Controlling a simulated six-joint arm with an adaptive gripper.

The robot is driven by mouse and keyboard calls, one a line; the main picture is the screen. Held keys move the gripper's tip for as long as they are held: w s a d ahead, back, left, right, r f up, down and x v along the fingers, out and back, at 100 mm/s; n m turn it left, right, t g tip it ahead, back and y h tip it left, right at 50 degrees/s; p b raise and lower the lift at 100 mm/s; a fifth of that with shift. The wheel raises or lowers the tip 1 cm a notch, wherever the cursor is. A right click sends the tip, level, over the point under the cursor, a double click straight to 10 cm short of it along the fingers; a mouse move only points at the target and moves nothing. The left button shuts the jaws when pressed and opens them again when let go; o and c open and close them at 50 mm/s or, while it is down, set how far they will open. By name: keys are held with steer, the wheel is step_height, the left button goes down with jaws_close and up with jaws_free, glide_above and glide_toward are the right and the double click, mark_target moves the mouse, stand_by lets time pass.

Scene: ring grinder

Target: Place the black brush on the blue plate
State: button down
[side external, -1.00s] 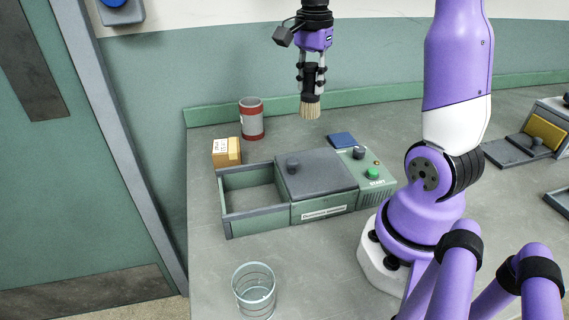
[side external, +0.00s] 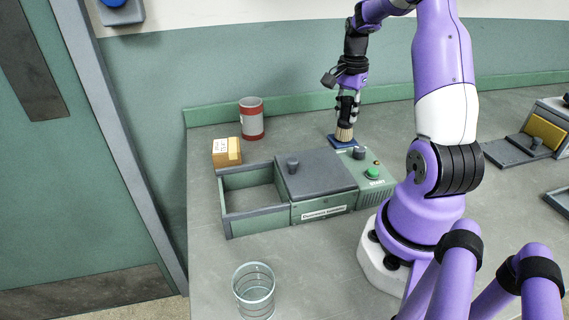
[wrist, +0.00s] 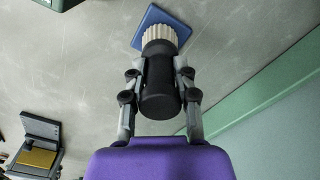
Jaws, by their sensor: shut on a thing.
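The black brush (wrist: 160,85) is held between the fingers of my gripper (wrist: 160,92), with its pale bristles away from the palm in the wrist view. In the side view the brush's bristles (side external: 344,134) point down over the blue plate (side external: 336,142). My gripper (side external: 347,104) is shut on the brush handle. The blue plate also shows in the wrist view (wrist: 152,18), partly hidden behind the bristles. The bristle tips look at or just above the plate; I cannot tell whether they touch.
The grinder box (side external: 316,177) with its open tray and green button stands just in front of the plate. A red-and-white can (side external: 251,119) and a small yellow box (side external: 226,152) are to the left. A glass (side external: 254,291) stands at the front. The counter behind the plate is clear.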

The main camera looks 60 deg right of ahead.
steer(key=shift+f, duration=0.2)
steer(key=c, duration=0.6)
jaws_free()
steer(key=shift+r, duration=0.1)
steer(key=shift+r, duration=0.35)
step_height(320, 180, up, 11)
steer(key=w+a+r+n+t+h, duration=0.1)
steer(key=w+a+n+t, duration=0.1)
steer(key=a+n, duration=0.55)
steer(key=w+a+r+n+t, duration=0.1)
steer(key=a+n, duration=0.3)
steer(key=a, duration=0.7)
steer(key=s+a+f+n+t, duration=0.1)
steer(key=a+n, duration=0.2)
steer(key=s+a+f+n, duration=0.1)
steer(key=a+n, duration=0.1)
steer(key=a, duration=0.1)
steer(key=s+a+f+n+t+y, duration=0.1)
steer(key=s+a+n, duration=0.1)
steer(key=a+n, duration=0.1)
steer(key=shift+a+f+n+t, duration=0.1)
steer(key=shift+a+n+t, duration=0.2)
steer(key=shift+a+n, duration=0.05)
